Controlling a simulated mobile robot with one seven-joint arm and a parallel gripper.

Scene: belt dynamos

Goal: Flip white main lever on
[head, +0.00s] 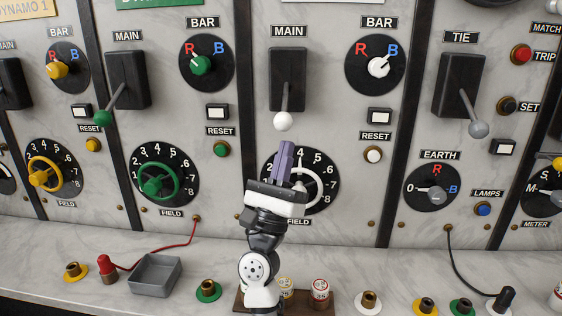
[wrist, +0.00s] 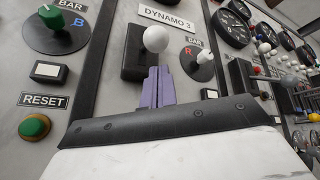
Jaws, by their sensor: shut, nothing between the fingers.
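The white main lever (head: 283,121) hangs down from its black housing (head: 288,78) under a MAIN label in the head view, its white ball knob at the bottom. My gripper (head: 287,146) is shut and empty. Its purple fingers point up at the panel, with the tips just below the white knob in the picture. In the wrist view the white knob (wrist: 157,39) appears just above the shut fingertips (wrist: 158,70). I cannot tell whether they touch. My gripper hides part of the white field dial (head: 322,182).
A white BAR selector (head: 378,65) and a white RESET button (head: 373,154) are to the right of the lever. A green main lever (head: 103,117) is on the left. On the ledge below are a grey tray (head: 155,275), sockets and a red cable (head: 185,240).

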